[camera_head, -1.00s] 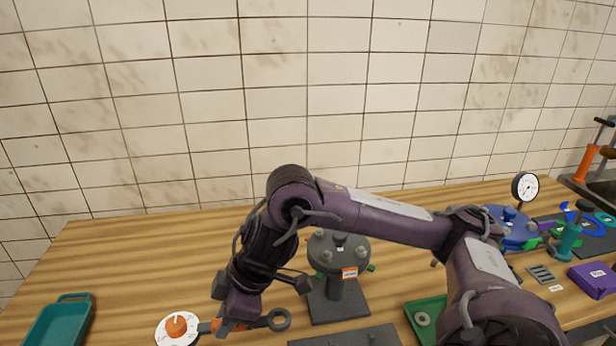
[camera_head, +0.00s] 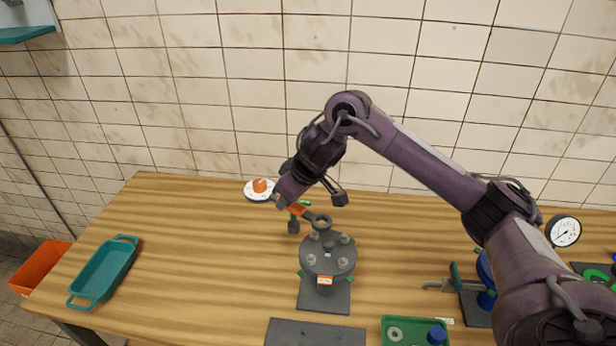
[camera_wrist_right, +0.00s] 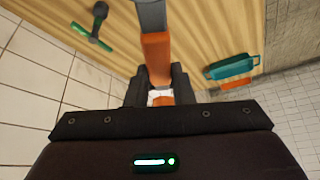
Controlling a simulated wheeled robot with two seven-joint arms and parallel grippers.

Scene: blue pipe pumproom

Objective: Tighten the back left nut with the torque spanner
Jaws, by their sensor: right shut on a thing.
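The torque spanner has an orange handle (camera_head: 300,209), a grey ring end (camera_head: 319,221) and a round white dial with an orange knob (camera_head: 259,188). My right gripper (camera_head: 287,201) is shut on its handle; the wrist view also shows the handle (camera_wrist_right: 157,52) between the fingers (camera_wrist_right: 158,92). The dark grey flange (camera_head: 327,262) stands on a plate, with several nuts on its top. The ring end is at the flange's back left edge, close to the back left nut (camera_head: 314,235). I cannot tell whether it touches the nut. My left gripper is not in view.
A green tool with a dark head (camera_head: 293,225) lies behind the flange's left side. A teal tray (camera_head: 76,305) is at the left, and a green tray (camera_head: 388,339) at the front right. A blue fitting and gauge (camera_head: 564,231) stand at the right. The wooden table's left middle is clear.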

